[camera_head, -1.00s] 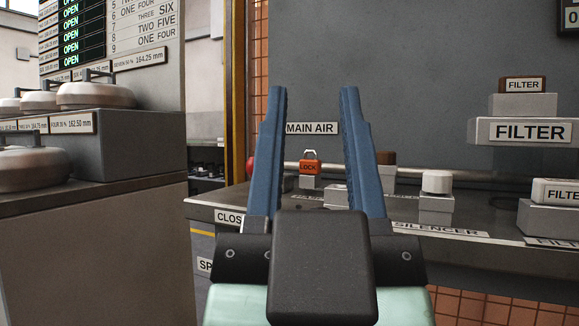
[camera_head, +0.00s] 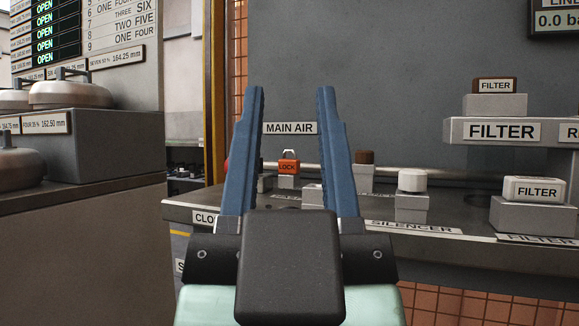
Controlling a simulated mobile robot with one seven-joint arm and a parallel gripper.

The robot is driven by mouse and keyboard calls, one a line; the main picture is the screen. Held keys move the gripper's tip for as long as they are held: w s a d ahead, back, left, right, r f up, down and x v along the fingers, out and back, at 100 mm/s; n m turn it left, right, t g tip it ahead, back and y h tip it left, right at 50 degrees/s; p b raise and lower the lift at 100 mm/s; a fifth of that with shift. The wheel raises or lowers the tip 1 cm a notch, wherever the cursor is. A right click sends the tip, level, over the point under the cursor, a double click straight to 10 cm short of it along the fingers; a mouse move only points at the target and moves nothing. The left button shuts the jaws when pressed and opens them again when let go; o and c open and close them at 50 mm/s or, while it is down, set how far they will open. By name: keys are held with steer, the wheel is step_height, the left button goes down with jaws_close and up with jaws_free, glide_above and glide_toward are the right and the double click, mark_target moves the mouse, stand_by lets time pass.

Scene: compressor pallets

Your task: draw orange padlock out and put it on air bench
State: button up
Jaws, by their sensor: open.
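The orange padlock (camera_head: 288,167) has a silver shackle and a "LOCK" label. It sits on a small grey block (camera_head: 288,182) on the bench, under the "MAIN AIR" sign (camera_head: 290,128). What the shackle passes through, if anything, is too small to tell. My gripper (camera_head: 290,90) is open and empty, with its two blue fingers pointing away from me. The padlock shows in the gap between the fingers, farther off and not touched. The grey bench (camera_head: 180,208), whose front edge carries labels, spans the middle and right. My gripper hides part of it.
To the right of the fingers stand a brown-topped block (camera_head: 364,172), a white cap on a block (camera_head: 412,181) and filter blocks (camera_head: 532,215). A filter shelf (camera_head: 510,131) hangs above. At left is a grey cabinet (camera_head: 80,240) bearing round, handled weights (camera_head: 70,95).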

step_height(320, 180, up, 24)
steer(key=p, duration=2.3)
steer(key=shift+f+p, duration=0.15)
steer(key=shift+p, duration=0.2)
